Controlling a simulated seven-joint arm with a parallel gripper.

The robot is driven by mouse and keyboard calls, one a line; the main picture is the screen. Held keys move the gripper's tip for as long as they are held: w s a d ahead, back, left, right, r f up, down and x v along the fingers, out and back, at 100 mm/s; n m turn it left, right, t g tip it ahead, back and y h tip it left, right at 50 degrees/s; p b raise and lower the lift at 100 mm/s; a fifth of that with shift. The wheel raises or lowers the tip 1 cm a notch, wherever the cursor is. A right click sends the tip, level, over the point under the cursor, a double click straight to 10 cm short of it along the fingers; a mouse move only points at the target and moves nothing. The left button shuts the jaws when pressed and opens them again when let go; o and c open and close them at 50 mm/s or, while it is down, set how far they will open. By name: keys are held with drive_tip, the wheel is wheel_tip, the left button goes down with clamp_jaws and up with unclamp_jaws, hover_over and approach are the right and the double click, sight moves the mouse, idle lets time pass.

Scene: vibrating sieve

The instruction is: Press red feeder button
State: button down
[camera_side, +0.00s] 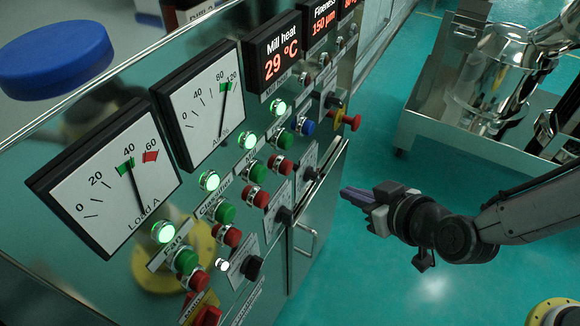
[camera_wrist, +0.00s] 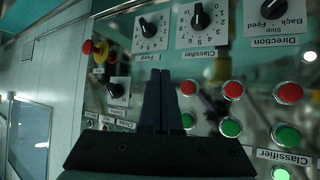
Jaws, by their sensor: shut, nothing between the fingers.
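The red feeder button (camera_side: 283,166) appears to be the far red one in the row of red buttons, below a green button (camera_side: 278,142). Its label is not readable. In the wrist view, which is upside down, it appears to be the red button (camera_wrist: 188,89) just right of my fingers. My gripper (camera_side: 345,193) is shut and empty, with its fingers pointing at the panel. In the side view it is clearly apart from the panel, right of the cabinet. In the wrist view the fingertips (camera_wrist: 160,73) overlap the panel between the knobs and the buttons.
A red emergency knob on a yellow base (camera_side: 346,121) sticks out from the panel's far edge. Black rotary knobs (camera_side: 284,215) sit below the buttons. A cabinet handle (camera_side: 302,240) projects under them. A metal machine (camera_side: 485,85) stands behind. Floor between is clear.

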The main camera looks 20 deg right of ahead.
drive_tip(key=w+a, duration=0.6)
drive_tip(key=shift+w, duration=0.15)
idle(0.3)
drive_tip(key=shift+w+a, duration=0.1)
drive_tip(key=shift+a, duration=0.1)
idle(1.8)
drive_tip(key=shift+w+a, duration=0.2)
drive_tip(key=shift+w+a, duration=0.35)
idle(1.0)
drive_tip(key=shift+s+d, duration=0.65)
drive_tip(key=shift+s, duration=0.05)
idle(0.4)
drive_tip(key=shift+s+d, duration=1.75)
drive_tip(key=shift+d, duration=0.05)
